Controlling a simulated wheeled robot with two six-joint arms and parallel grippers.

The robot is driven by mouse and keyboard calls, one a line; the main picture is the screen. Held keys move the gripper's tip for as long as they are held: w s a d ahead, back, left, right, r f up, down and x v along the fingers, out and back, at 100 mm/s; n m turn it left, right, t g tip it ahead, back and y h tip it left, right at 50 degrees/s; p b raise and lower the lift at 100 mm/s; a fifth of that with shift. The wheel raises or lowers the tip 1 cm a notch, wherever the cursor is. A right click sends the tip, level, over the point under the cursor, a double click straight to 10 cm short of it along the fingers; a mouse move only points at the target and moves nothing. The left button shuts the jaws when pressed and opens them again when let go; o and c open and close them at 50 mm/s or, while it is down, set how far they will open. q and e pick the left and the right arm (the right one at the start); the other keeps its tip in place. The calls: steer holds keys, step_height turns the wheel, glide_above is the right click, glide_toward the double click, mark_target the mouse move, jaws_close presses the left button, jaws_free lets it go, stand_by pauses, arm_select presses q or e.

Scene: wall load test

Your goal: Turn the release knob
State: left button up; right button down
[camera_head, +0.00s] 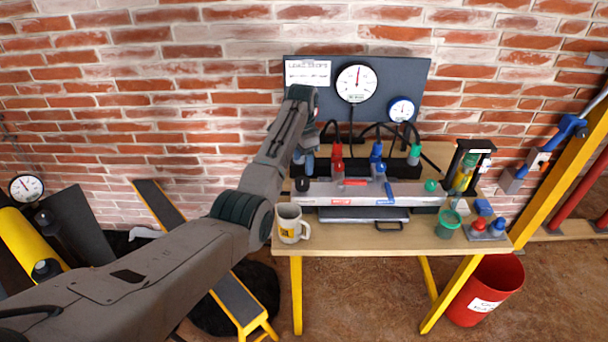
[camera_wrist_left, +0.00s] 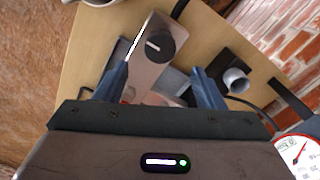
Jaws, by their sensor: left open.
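The grey metal manifold block (camera_head: 340,199) lies across the wooden bench. A round black knob (camera_head: 302,184) sits at its left end; this looks like the release knob, though no label is readable. In the left wrist view the black knob (camera_wrist_left: 159,44) shows a light pointer line. My left gripper (camera_head: 304,160) is behind and above the knob in the head view. In the wrist view my open left gripper (camera_wrist_left: 160,75) has its blue fingers on either side of the block, with the knob beyond the fingertips and apart from them. My right gripper is not in view.
A white mug (camera_head: 290,224) stands close in front of the knob. Red valve (camera_head: 337,168) and blue valve (camera_head: 377,165) fittings with hoses rise along the block. A gauge panel (camera_head: 420,75) stands behind.

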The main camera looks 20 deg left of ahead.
mark_target(303, 180)
arm_select(q)
steer(key=f, duration=0.3)
steer(key=shift+s+f+p, duration=0.1)
steer(key=shift+s+p, duration=0.15)
steer(key=shift+p, duration=0.05)
steer(key=f, duration=0.3)
steer(key=shift+w+f, duration=0.25)
steer(key=shift+f, duration=0.35)
steer(key=shift+s, duration=0.1)
steer(key=shift+c, duration=0.9)
steer(key=c, duration=0.8)
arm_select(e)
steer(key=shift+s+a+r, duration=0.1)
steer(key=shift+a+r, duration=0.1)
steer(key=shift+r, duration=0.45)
